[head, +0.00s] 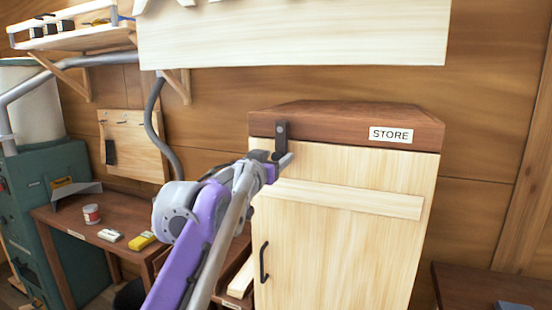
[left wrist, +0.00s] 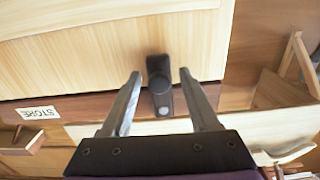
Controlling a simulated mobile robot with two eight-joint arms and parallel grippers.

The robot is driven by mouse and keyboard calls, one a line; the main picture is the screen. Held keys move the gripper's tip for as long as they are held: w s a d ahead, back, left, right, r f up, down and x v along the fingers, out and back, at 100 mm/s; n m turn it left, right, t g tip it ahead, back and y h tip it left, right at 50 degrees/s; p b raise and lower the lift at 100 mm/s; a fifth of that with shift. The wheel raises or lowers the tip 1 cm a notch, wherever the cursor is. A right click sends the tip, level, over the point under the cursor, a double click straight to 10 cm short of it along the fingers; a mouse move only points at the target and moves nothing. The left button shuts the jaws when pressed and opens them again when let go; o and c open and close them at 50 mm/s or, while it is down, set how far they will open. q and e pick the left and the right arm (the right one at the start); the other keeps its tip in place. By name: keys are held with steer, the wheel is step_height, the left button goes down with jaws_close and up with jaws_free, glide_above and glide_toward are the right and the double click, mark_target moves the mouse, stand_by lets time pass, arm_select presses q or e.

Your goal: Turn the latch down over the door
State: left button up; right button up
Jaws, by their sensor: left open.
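The dark latch (head: 281,130) is on the brown header of the STORE cupboard, near its left end. It stands about upright, and its lower end lies over the top edge of the pale door (head: 335,245). In the left wrist view, which shows the cupboard upside down, the latch (left wrist: 161,98) reaches from the header onto the door. My left gripper (head: 281,158) is at the latch's lower end. Its open fingers (left wrist: 160,75) stand on either side of the latch, with a gap visible on both sides. My right gripper is not in view.
A pale rail (head: 345,198) crosses the door, with a dark handle (head: 263,262) below it. A pale board (head: 300,38) hangs above the cupboard. A workbench (head: 75,225) with small items stands at left, and a dark table (head: 490,285) at lower right.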

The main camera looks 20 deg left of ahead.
arm_select(q)
steer(key=s+b, duration=0.1)
steer(key=s, duration=0.9)
steer(key=shift+s+a+b, duration=0.2)
steer(key=shift+b, duration=0.15)
steer(key=s+a+f+n+g+y+p, duration=0.1)
steer(key=s+a+f+g+y, duration=0.1)
steer(key=f, duration=0.5)
steer(key=s+a+f+n+g+y, duration=0.1)
steer(key=s+f+n+y, duration=0.1)
steer(key=f, duration=0.5)
steer(key=s+d+f+g+h, duration=0.1)
steer(key=s+d+f+g, duration=0.2)
steer(key=s+f, duration=0.4)
steer(key=s+d+f+m+g+h+p, duration=0.1)
steer(key=s+d+f+g, duration=0.2)
steer(key=s+f, duration=0.4)
steer(key=s+d+f+m+g+h, duration=0.1)
steer(key=s+d+f+g, duration=0.2)
steer(key=s+f, duration=0.5)
step_height(320, 180, down, 12)
steer(key=shift+r+g+p, duration=0.2)
steer(key=shift+g+p, duration=0.1)
